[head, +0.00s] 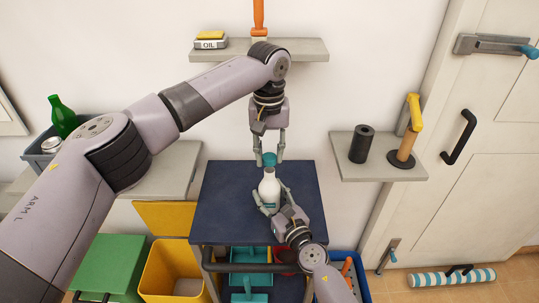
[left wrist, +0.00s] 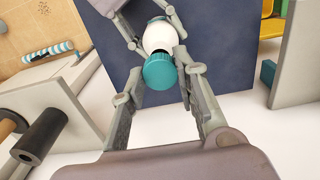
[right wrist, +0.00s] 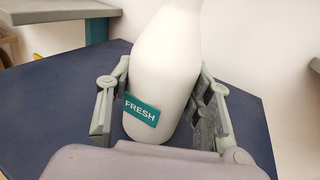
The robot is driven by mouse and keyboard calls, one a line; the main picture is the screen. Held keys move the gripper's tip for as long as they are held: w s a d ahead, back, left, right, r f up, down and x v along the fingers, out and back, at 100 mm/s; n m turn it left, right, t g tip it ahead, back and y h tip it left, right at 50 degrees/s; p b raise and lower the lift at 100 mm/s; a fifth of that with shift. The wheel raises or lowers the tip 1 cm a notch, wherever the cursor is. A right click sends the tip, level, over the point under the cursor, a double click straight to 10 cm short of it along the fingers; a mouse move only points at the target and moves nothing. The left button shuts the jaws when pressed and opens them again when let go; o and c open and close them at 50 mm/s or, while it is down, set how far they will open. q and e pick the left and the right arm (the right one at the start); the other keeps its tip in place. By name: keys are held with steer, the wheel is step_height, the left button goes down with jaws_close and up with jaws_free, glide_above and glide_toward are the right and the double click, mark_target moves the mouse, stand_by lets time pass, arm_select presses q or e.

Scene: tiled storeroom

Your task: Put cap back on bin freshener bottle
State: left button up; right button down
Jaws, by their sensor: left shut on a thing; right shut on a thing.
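The white bin freshener bottle (head: 269,190) stands upright over the dark blue table top, with a teal FRESH label (right wrist: 141,110) in the right wrist view. My right gripper (head: 268,207) is shut around its body from the front. My left gripper (head: 269,161) points down from above and is shut on the teal cap (head: 269,158). The cap is right above the bottle's neck in the head view. In the left wrist view the cap (left wrist: 160,71) overlaps the bottle top (left wrist: 160,37) and hides the neck. I cannot tell whether cap and bottle touch.
The blue table top (head: 225,195) is otherwise clear. A wall shelf (head: 375,172) with a black roll (head: 362,144) and a yellow-handled tool (head: 408,140) is to the right. Another shelf (head: 310,50) is above. A yellow bin (head: 170,268) stands at the lower left.

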mark_target(269, 190)
arm_select(q)
steer(key=shift+f, duration=0.4)
steer(key=shift+f, duration=0.1)
steer(key=shift+f, duration=0.75)
steer(key=shift+f, duration=0.6)
stand_by(0.3)
